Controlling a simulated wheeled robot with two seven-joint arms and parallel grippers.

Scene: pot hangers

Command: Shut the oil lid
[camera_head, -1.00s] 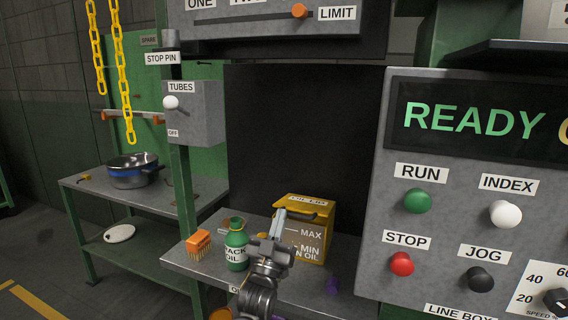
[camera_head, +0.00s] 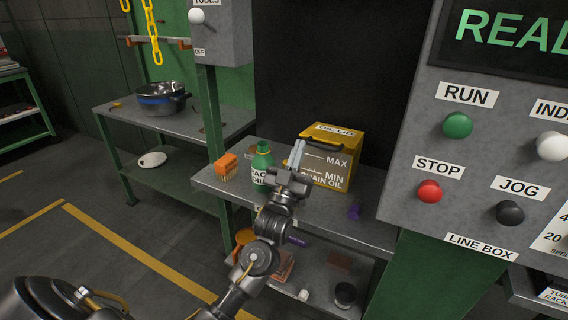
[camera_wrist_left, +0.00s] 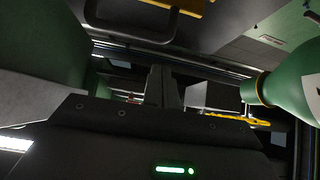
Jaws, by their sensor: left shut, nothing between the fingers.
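The yellow oil box (camera_head: 354,160), marked MAX, MIN and CHAIN OIL, stands on the grey bench. Its yellow lid (camera_head: 352,139), with a label, is on top and looks about level; I cannot tell whether it is fully shut. A dark handle shows at the lid's front edge. My left gripper (camera_head: 298,148) is shut and empty, fingers pointing up, in front of the box's left side. It hides part of the box, and I cannot tell if it touches. In the left wrist view a yellow part with a dark bar (camera_wrist_left: 175,8) shows at the top. My right gripper is not seen.
A green oil bottle (camera_head: 262,165) stands close to the left of my gripper, and an orange brush (camera_head: 226,167) beyond it. The control panel (camera_head: 400,180) bounds the right. A pot (camera_head: 160,98) stands on the left bench.

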